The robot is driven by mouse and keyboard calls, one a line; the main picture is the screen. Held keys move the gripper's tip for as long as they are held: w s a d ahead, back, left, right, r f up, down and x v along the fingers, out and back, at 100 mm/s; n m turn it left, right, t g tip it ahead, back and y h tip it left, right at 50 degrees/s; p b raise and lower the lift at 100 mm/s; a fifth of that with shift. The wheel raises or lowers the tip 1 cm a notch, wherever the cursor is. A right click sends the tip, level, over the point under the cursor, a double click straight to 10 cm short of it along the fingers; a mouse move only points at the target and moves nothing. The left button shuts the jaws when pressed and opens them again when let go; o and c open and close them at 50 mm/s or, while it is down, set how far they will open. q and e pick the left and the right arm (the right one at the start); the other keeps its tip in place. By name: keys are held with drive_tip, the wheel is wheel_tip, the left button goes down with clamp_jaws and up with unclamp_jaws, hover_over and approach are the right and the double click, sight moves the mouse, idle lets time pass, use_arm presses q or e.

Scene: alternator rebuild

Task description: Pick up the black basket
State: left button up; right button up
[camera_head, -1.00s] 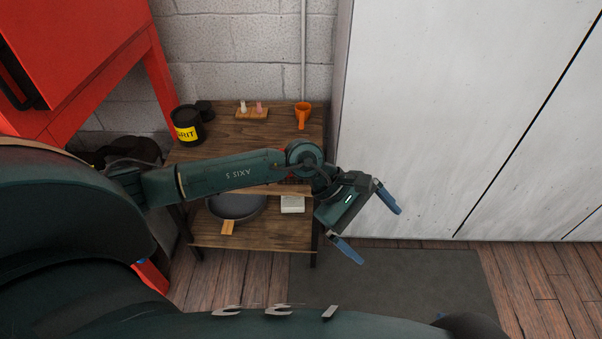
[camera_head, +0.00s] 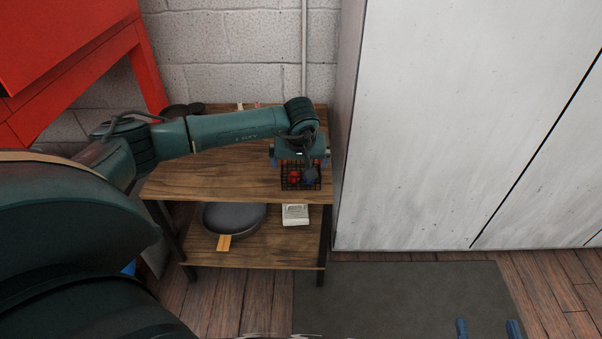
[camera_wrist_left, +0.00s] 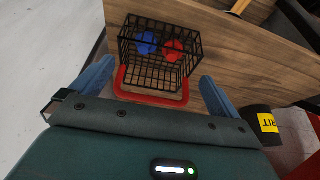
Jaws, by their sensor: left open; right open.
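The black wire basket (camera_head: 301,186) sits on the wooden top shelf near its right front edge. It holds a red item and a blue item. In the left wrist view the basket (camera_wrist_left: 152,75) shows its mesh walls and a red handle (camera_wrist_left: 150,98) folded out toward my gripper. My left gripper (camera_head: 299,160) is at the basket's far side, partly covering it. In the wrist view the open blue fingers (camera_wrist_left: 155,88) lie on either side of the handle, with nothing gripped; contact cannot be told. My right gripper (camera_head: 488,328) is open and empty at the bottom right, over the floor mat.
The wooden shelf unit (camera_head: 210,182) carries a dark pan (camera_head: 235,218) and a white box (camera_head: 295,214) on its lower board. A tall white cabinet (camera_head: 440,130) stands close on the right. A black tub with a yellow label (camera_wrist_left: 262,122) is near the gripper.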

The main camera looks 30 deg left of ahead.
sight(301, 172)
use_arm(q)
drive_tip(key=x, duration=0.1)
drive_tip(key=b+x, duration=0.1)
drive_tip(key=x, duration=0.1)
drive_tip(key=b+x, duration=0.1)
drive_tip(key=x, duration=0.1)
drive_tip(key=shift+s+d+f, duration=0.15)
drive_tip(key=shift+d+f, duration=0.05)
drive_tip(key=shift+d, duration=0.05)
drive_tip(key=shift+a+f, duration=0.1)
drive_tip(key=shift+f, duration=0.2)
use_arm(e)
drive_tip(key=shift+s+a+n+t+y, duration=0.1)
drive_tip(key=shift+a+n+t+y, duration=0.4)
drive_tip(key=shift+t+y, duration=0.1)
use_arm(q)
drive_tip(key=c, duration=0.8)
